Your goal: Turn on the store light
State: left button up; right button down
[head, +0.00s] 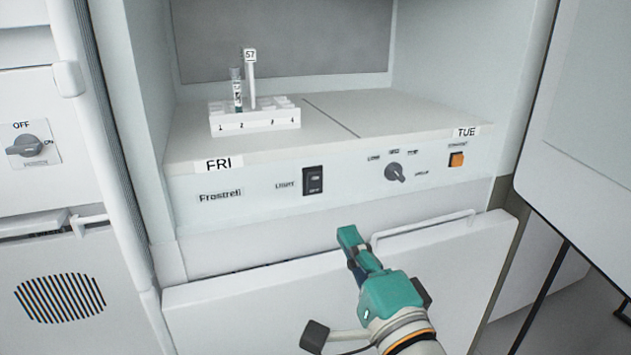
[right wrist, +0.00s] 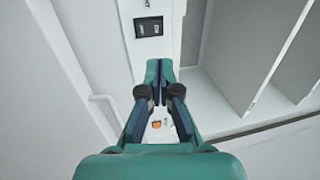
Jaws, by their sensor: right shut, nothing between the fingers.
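The black rocker switch (head: 313,180), beside a label that seems to read LIGHT, is on the white front panel (head: 255,205) below the cabinet shelf. The switch also shows in the right wrist view (right wrist: 149,27), beyond the fingertips and slightly left. Which half is pressed in is too small to tell. My right gripper (head: 347,236) is teal, shut and empty. Its tips are below and a little right of the switch in the head view, apart from it. The right wrist view shows the fingertips together (right wrist: 159,70). My left gripper is out of view.
A grey knob (head: 394,172) and an orange button (head: 456,160) are farther right on the panel. A white rack (head: 256,121) with a tube and a tag marked 57 stands on the shelf. A drawer handle (head: 423,227) juts out beside my gripper. An OFF/ON knob (head: 25,146) is at left.

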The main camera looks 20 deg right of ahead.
aim_at(313, 176)
pick_arm(q)
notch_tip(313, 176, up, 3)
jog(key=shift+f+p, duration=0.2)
jog(key=shift+p, duration=0.75)
pick_arm(e)
jog(key=w, duration=0.4)
jog(key=w+r, duration=0.1)
jog(key=w, duration=0.3)
jog(key=w+r, duration=0.1)
jog(key=w, duration=0.3)
jog(key=shift+w+a+r, duration=0.2)
jog(key=shift+w+a, duration=0.05)
jog(key=shift+w, duration=0.15)
